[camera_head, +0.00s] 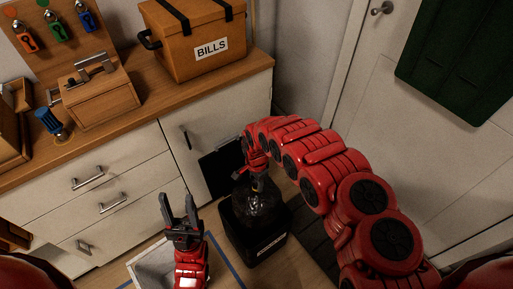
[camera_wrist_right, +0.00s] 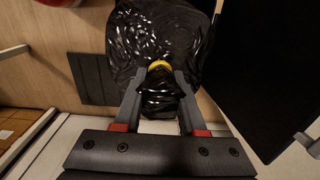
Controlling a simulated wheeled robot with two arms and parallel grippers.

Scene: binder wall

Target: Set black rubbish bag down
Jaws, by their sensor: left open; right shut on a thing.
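A shiny black rubbish bag (camera_head: 262,208) hangs below my right gripper (camera_head: 257,172) in the head view. In the right wrist view the bag (camera_wrist_right: 150,35) has a yellow tie (camera_wrist_right: 160,65) at its neck, and the right gripper (camera_wrist_right: 160,80) is shut on that gathered neck. In the head view the bag overlaps the top of a black bin (camera_head: 248,243) with a white label. I cannot tell whether it is inside the bin or above it. My left gripper (camera_head: 180,220) is open and empty, left of the bin.
A wooden counter with white drawers (camera_head: 105,180) runs along the left. On it stand a BILLS box (camera_head: 190,62) and a small wooden box (camera_head: 98,92). A dark slatted mat (camera_head: 308,222) lies right of the bin. A white door (camera_head: 415,140) is at the right.

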